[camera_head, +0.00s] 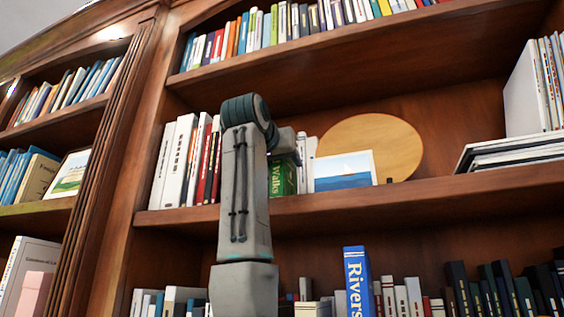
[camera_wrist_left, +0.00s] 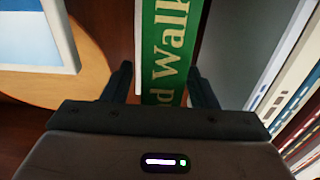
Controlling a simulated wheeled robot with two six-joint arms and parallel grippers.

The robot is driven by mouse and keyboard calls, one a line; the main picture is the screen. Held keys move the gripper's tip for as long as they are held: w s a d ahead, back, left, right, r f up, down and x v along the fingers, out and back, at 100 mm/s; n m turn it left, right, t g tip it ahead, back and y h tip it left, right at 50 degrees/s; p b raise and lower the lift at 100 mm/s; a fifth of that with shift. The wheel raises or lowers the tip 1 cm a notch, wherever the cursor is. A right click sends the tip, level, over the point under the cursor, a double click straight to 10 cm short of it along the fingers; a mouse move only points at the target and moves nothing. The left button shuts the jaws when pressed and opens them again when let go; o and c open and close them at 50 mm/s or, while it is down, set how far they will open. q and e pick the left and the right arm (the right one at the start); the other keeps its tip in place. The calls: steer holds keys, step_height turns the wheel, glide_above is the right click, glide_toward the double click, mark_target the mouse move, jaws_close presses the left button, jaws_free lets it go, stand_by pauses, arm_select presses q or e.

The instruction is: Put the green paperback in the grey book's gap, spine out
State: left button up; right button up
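The green paperback (camera_head: 283,177) stands upright on the middle shelf with its lettered spine facing out, partly behind my left arm. In the left wrist view its green spine (camera_wrist_left: 166,45) runs between the two fingers of my left gripper (camera_wrist_left: 160,75). The fingers are apart, one on each side of the spine; I cannot tell whether they touch it. In the head view those fingertips are hidden by my arm. A broad grey surface (camera_wrist_left: 245,45) lies right of the spine in the wrist view; I cannot tell if it is the grey book. My right gripper is not in view.
A round wooden plate (camera_head: 398,142) and a framed sea picture (camera_head: 343,171) stand right of the green paperback. White, red and black books (camera_head: 182,160) stand to its left, partly hidden by my arm. A blue book (camera_head: 357,285) rises from the row below.

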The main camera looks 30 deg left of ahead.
arm_select(q)
steer(key=shift+f, duration=0.1)
steer(key=shift+s, duration=0.2)
steer(key=b+v, duration=0.4)
steer(key=v, duration=0.6)
steer(key=shift+s, duration=0.2)
